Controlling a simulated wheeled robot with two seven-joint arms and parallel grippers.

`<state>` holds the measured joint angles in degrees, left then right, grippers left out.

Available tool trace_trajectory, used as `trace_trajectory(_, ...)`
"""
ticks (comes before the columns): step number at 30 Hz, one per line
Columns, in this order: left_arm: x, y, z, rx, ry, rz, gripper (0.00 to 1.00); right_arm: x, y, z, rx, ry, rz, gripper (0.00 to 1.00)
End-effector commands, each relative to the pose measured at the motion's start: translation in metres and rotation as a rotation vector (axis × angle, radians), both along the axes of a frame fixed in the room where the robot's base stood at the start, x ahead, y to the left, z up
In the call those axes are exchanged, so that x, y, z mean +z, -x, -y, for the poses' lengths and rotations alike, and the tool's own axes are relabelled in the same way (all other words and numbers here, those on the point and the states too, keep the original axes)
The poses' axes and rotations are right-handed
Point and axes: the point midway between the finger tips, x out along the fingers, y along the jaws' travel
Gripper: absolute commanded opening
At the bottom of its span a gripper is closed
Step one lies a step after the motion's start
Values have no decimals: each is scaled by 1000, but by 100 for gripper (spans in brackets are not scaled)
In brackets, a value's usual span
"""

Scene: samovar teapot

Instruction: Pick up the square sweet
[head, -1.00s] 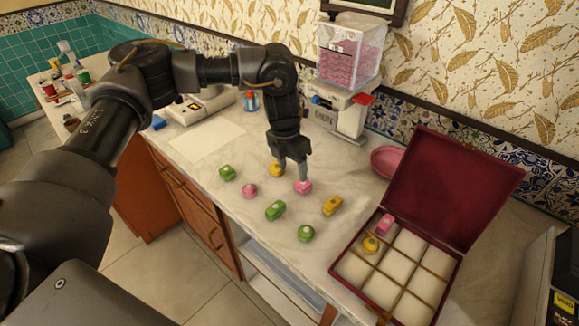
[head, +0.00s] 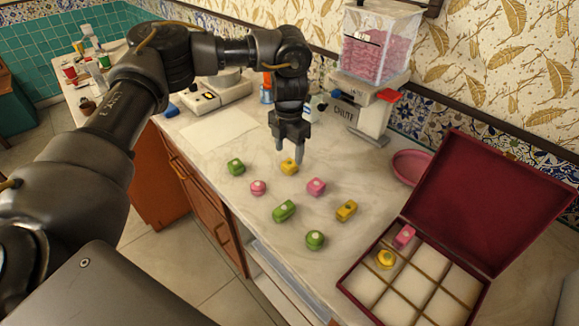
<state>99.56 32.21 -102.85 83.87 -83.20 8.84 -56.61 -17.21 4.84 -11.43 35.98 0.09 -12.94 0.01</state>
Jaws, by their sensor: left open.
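Several small sweets lie on the pale countertop. A pink squarish sweet (head: 316,187) lies in the middle, right of a round pink sweet (head: 258,188). A yellow squarish sweet (head: 289,167) lies behind them, and a green squarish one (head: 236,166) at the left. My left gripper (head: 289,154) points down with its fingers apart, at the yellow squarish sweet. I cannot tell whether the fingers touch it or are just above or behind it. My right gripper is not in view.
A green oblong (head: 284,210), a yellow oblong (head: 346,210) and a round green sweet (head: 315,240) lie nearer. An open red box (head: 345,285) at right holds a pink sweet (head: 404,236) and a round yellow one (head: 386,258). A dispenser (head: 360,108) and pink dish (head: 410,167) stand behind.

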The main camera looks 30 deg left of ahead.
Motion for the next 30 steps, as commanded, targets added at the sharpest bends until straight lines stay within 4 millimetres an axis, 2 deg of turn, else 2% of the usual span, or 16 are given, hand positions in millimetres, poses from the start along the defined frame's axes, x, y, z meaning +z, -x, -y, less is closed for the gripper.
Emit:
trace_trajectory(5, -7, 0, -1, 1, -1, -3, 60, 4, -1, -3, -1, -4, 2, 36)
trace_trajectory(12, -41, -2, -1, 2, -1, -4, 60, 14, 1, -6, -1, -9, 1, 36)
trace_trajectory(15, -50, -2, -1, 2, -1, -2, 60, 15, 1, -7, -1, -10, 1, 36)
trace_trajectory(23, -52, -2, -1, 2, 0, 0, 60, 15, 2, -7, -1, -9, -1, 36)
trace_trajectory(30, -52, -2, -1, 2, 0, -1, 29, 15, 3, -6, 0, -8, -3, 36)
